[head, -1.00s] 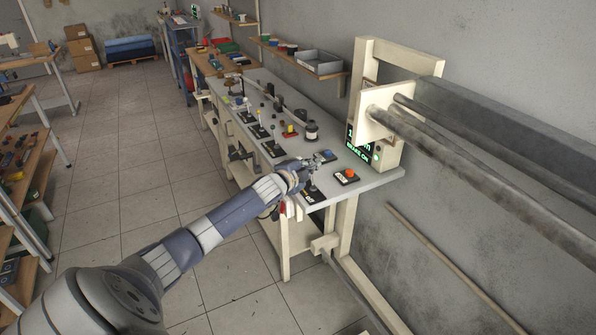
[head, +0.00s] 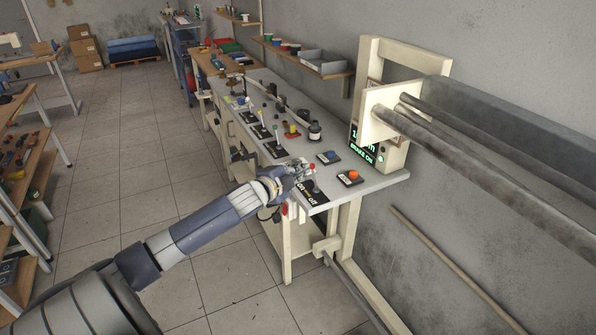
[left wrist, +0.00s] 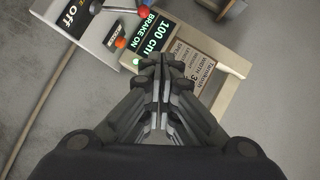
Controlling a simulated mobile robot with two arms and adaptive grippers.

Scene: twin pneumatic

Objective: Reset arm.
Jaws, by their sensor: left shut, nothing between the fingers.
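My left gripper (head: 305,167) is shut and empty above the near front corner of the grey bench (head: 383,188). Its closed fingers (left wrist: 160,75) also show in the left wrist view. Just beside it is a black on/off plate (head: 316,196), with a small red part (head: 312,168) at the fingertips; I cannot tell if they touch. A blue button (head: 329,157) and an orange-red button (head: 350,176) sit to the right on black bases. A green-lit display (head: 362,150) reads BRAKE ON; in the left wrist view the display (left wrist: 148,38) shows 100 cm. My right gripper is not in view.
Several small levers and knobs stand farther back on the bench. A cream frame (head: 402,50) with long grey bars (head: 480,165) stands at the right. A wall shelf (head: 305,60) holds bins. The tiled floor (head: 120,150) at the left is clear.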

